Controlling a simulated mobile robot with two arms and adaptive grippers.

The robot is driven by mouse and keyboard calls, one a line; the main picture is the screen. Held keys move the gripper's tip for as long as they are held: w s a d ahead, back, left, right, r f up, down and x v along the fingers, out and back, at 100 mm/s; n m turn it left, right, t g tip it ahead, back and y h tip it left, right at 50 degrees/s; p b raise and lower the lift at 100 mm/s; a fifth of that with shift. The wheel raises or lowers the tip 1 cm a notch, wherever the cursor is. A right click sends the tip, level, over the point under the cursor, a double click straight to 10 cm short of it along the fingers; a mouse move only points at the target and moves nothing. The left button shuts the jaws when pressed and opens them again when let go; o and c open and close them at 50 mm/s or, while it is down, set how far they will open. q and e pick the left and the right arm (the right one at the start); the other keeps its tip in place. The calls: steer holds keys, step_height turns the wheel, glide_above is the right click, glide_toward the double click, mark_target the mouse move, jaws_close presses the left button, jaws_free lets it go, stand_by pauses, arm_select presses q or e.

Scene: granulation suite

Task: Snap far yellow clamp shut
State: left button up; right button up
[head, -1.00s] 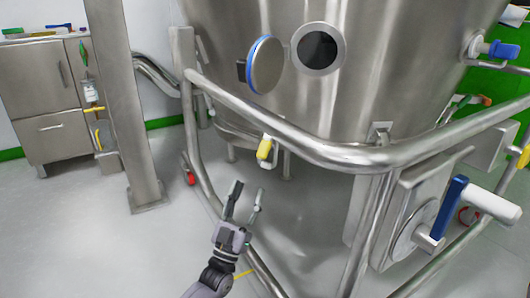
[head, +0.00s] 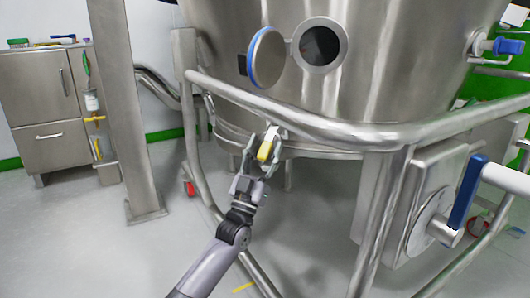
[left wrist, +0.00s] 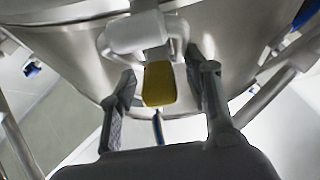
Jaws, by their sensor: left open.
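The yellow clamp (head: 266,149) hangs under the steel rail of the large vessel, near the middle of the head view. In the left wrist view its yellow handle (left wrist: 159,84) hangs below a pale metal bracket (left wrist: 137,34). My left gripper (head: 259,145) is open, with one finger on each side of the yellow handle. In the left wrist view the fingers (left wrist: 165,90) stand apart, with a visible gap on both sides of the handle. I cannot tell whether the clamp is fully shut. My right gripper is not in view.
A steel rail (head: 320,129) runs around the vessel (head: 400,60) just above my left gripper. An open round port cover (head: 266,58) is higher up. A blue-and-white handle (head: 468,190) juts out at right. A steel post (head: 118,110) stands at left; floor between is clear.

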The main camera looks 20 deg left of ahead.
arm_select(q)
steer(key=shift+c, duration=0.2)
jaws_close()
stand_by(0.6)
